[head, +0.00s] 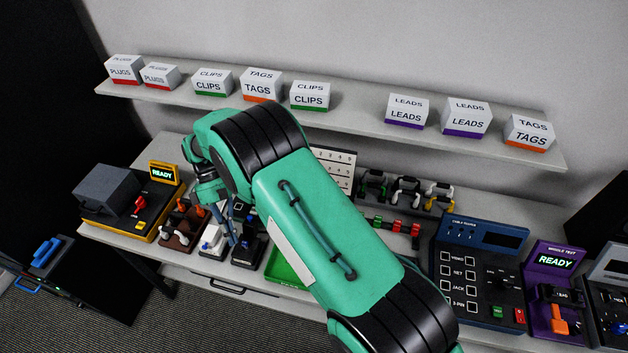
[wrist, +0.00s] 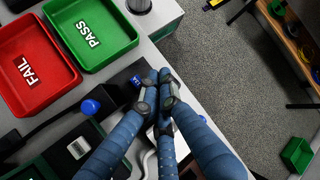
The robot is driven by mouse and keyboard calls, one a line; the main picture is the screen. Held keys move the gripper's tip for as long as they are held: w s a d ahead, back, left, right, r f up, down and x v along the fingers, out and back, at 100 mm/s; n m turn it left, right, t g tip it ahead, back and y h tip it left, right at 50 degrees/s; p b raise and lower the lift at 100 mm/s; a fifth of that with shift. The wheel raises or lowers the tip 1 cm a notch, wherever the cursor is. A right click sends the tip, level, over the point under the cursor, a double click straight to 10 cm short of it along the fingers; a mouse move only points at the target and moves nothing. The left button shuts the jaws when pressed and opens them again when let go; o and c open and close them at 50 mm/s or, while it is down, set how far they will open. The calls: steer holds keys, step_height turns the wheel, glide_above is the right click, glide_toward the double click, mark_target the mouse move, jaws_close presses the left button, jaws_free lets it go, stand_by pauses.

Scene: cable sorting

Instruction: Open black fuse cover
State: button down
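A black fuse unit (head: 246,252) stands on the bench, between a white unit (head: 213,242) and a green tray (head: 288,268). In the wrist view its black body (wrist: 122,78) lies beside the fingertips, partly hidden by them. I cannot tell its cover apart or see its angle. My gripper (head: 234,240) points down at the black and white units. In the wrist view the blue fingers of my gripper (wrist: 162,76) come together at their tips, with nothing visible between them. Whether they touch the black unit cannot be told.
In the wrist view a green PASS tray (wrist: 128,45) and red FAIL tray (wrist: 62,98) lie at upper left. A blue knob (wrist: 90,107) is left of the fingers. A brown unit (head: 176,240) stands left of the white one. A shelf (head: 350,123) with labelled boxes runs behind.

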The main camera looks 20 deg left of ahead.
steer(key=shift+s+f, duration=0.15)
steer(key=shift+s, duration=0.15)
steer(key=shift+t, duration=0.3)
steer(key=s+f+b, duration=0.2)
steer(key=f+b, duration=0.1)
steer(key=shift+s+f, duration=0.2)
steer(key=shift+s, duration=0.2)
steer(key=shift+s+f+m+t+b, duration=0.35)
steer(key=shift+f+t+b, duration=0.2)
steer(key=shift+t+b, duration=0.3)
steer(key=shift+f+t+b, duration=0.35)
steer(key=shift+f+b, duration=0.05)
steer(key=d+p+v, duration=0.1)
steer(key=v, duration=1)
steer(key=w+d+r+m+y+b, duration=0.1)
steer(key=w+d+r+m, duration=0.1)
steer(key=d+r, duration=0.4)
steer(key=w+d+r+m+t+y+b, duration=0.1)
steer(key=w+d+r, duration=0.4)
steer(key=d, duration=0.7)
steer(key=w+d+r+m+t+y+b, duration=0.1)
steer(key=w+d+r+m+y+b, duration=0.1)
steer(key=w+d+r+m, duration=0.2)
steer(key=shift+d+r+y, duration=0.3)
steer(key=shift+d+r, duration=1.45)
steer(key=shift+d, duration=1.05)
